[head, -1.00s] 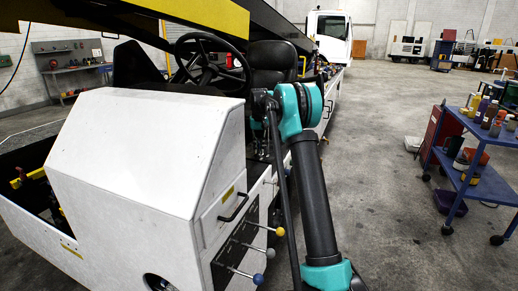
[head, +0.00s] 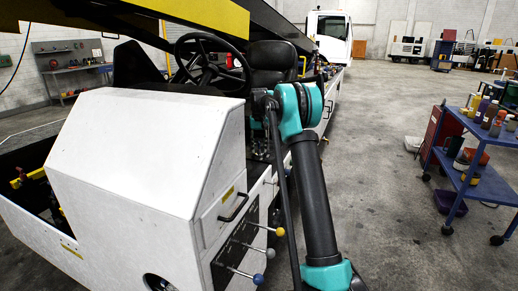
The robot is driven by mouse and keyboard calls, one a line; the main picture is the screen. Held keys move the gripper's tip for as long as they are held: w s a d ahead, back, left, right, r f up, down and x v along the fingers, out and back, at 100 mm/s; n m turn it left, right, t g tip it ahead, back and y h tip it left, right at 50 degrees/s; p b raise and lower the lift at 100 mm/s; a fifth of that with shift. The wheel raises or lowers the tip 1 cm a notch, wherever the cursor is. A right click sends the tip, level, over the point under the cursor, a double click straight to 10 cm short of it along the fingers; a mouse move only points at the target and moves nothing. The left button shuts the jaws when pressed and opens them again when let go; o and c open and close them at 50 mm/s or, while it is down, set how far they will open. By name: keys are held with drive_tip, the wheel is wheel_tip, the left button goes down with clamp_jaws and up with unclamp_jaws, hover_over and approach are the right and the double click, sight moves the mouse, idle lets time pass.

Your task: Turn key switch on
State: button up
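The belt loader (head: 130,150) fills the left half of the head view, with its white front body, a black steering wheel (head: 212,64) and a black seat (head: 271,65). A side panel (head: 238,240) carries several levers with ball knobs, among them a yellow knob (head: 280,232) and a blue knob (head: 258,279). I cannot make out the key switch. My arm rises along the loader's right side, and its upper end is by the seat.
A blue cart (head: 470,165) with bottles and pots stands at the right. Open concrete floor (head: 385,200) lies between it and the loader. A workbench (head: 75,68) stands by the back left wall. The yellow and black boom (head: 200,15) passes above the steering wheel.

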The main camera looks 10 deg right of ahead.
wheel_tip(320, 180, up, 12)
drive_tip(key=shift+f, duration=0.1)
idle(0.4)
